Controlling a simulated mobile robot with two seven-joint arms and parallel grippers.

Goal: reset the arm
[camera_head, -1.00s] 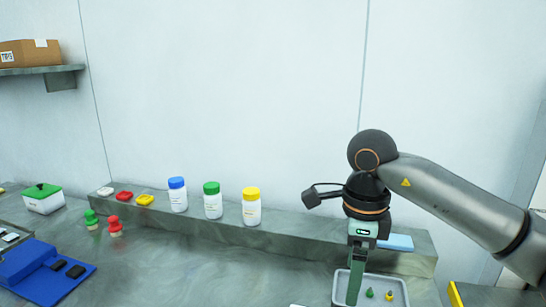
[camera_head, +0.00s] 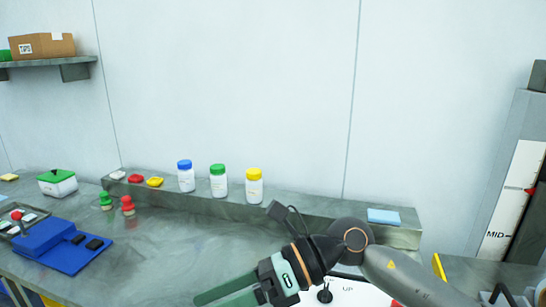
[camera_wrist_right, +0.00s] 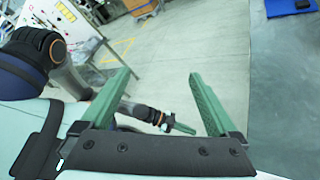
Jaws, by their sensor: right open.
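My right arm comes in from the right in the head view, bent low at the bottom of the picture. Its gripper (camera_head: 215,294) has green fingers pointing left, over the front of the bench and partly cut off by the lower edge. In the right wrist view the two green fingers (camera_wrist_right: 158,76) stand wide apart with nothing between them. A second arm with a small green-fingered gripper (camera_wrist_right: 182,128), seemingly my left one, shows farther off between them; its jaw state is too small to tell. The head view does not show the left gripper.
On the back ledge (camera_head: 320,208) stand blue-capped (camera_head: 186,178), green-capped (camera_head: 218,183) and yellow-capped (camera_head: 254,188) bottles. A blue tray (camera_head: 62,247) and a green-lidded box (camera_head: 57,183) are at left. A gauge column (camera_head: 515,190) stands at right. Open floor (camera_wrist_right: 222,55) shows in the wrist view.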

